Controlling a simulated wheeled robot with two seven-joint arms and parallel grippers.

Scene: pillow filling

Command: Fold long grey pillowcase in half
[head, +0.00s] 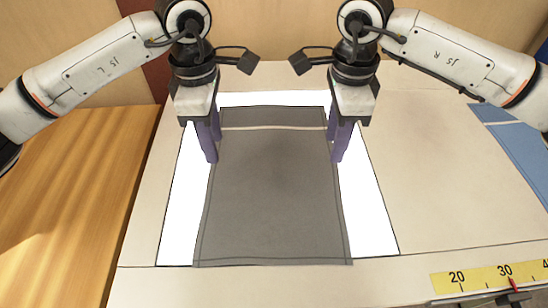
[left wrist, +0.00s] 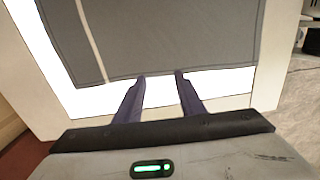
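The long grey pillowcase (head: 275,195) lies flat and spread out, with a pale stripe across it near its far end. My left gripper (head: 212,150) points down at the pillowcase's left edge, toward the far end. In the left wrist view its two fingers (left wrist: 160,76) are apart, with the tips right at the grey edge (left wrist: 190,40) and nothing visibly pinched. My right gripper (head: 336,150) points down at the right edge, opposite the left one. Its two fingers show apart; whether they touch the cloth I cannot tell.
The pillowcase lies over a bright white panel (head: 370,220) set in a pale table (head: 440,170). A yellow ruler strip (head: 480,278) runs along the front right. A blue item (head: 520,145) lies at the far right. A wooden surface (head: 60,190) is at the left.

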